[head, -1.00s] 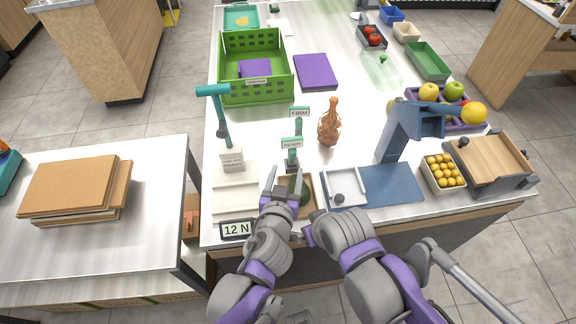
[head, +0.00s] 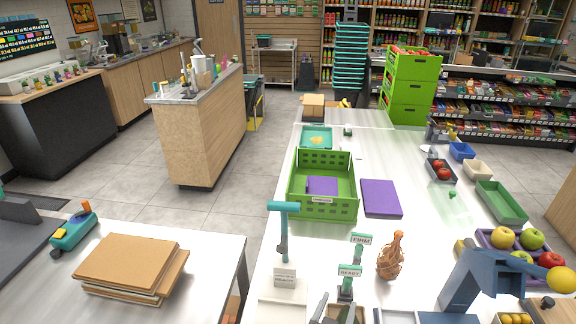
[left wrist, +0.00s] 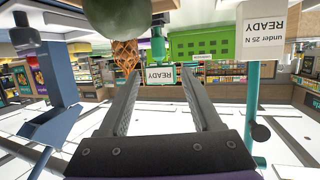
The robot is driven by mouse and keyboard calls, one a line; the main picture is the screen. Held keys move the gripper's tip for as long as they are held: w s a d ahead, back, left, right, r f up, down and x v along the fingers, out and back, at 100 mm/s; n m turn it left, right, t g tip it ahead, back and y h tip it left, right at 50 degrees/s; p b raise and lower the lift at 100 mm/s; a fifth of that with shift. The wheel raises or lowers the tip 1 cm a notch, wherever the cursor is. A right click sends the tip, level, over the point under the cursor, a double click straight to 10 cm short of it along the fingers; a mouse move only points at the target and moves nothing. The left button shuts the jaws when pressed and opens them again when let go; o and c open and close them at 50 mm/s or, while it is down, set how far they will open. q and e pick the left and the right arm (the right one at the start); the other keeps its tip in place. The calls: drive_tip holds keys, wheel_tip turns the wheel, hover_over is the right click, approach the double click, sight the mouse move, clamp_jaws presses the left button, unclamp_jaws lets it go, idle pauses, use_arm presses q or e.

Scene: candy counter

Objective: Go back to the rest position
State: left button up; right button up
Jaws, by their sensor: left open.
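My left gripper (head: 338,314) shows at the bottom edge of the head view, with its finger tips apart. In the left wrist view its two dark fingers (left wrist: 165,98) are spread with nothing between them. That view appears upside down. A dark green rounded item (left wrist: 118,16) lies at its top edge, apart from the fingers. The READY sign (head: 349,271) and the FIRM sign (head: 361,239) stand just beyond the gripper; a READY sign also shows past the fingertips in the left wrist view (left wrist: 160,75). My right gripper is not in view.
A teal-handled press (head: 283,235), a netted brown item (head: 391,258) and a blue stand (head: 470,278) stand near the gripper. A green crate (head: 345,207) and a purple pad (head: 381,198) lie farther back. Cardboard sheets (head: 130,265) lie on the left table.

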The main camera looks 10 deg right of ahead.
use_arm(q)
drive_tip(key=a+y, duration=0.1)
drive_tip(key=a, duration=0.2)
drive_tip(key=w+a+n+y, duration=0.1)
drive_tip(key=a, duration=0.3)
drive_tip(key=w+a+n+y, duration=0.1)
drive_tip(key=a, duration=0.2)
drive_tip(key=shift+w+a+f+y, duration=0.25)
drive_tip(key=shift+a+y, duration=0.15)
drive_tip(key=a+y, duration=0.1)
drive_tip(key=a, duration=0.2)
drive_tip(key=s+a+n+g+y, duration=0.1)
drive_tip(key=a, duration=0.3)
drive_tip(key=a+f+n+g, duration=0.1)
drive_tip(key=a, duration=0.3)
drive_tip(key=shift+s+f+y+p, duration=0.1)
drive_tip(key=shift+s+y+p, duration=0.2)
drive_tip(key=shift+y, duration=0.1)
drive_tip(key=s+a+f+n+g, duration=0.1)
drive_tip(key=s+a+g, duration=0.1)
drive_tip(key=s+a, duration=0.4)
drive_tip(key=s+a+f+n+g+y, duration=0.1)
drive_tip(key=s+a+f+g, duration=0.1)
drive_tip(key=s+a, duration=0.4)
drive_tip(key=shift+s+g, duration=0.4)
drive_tip(key=shift+g, duration=0.2)
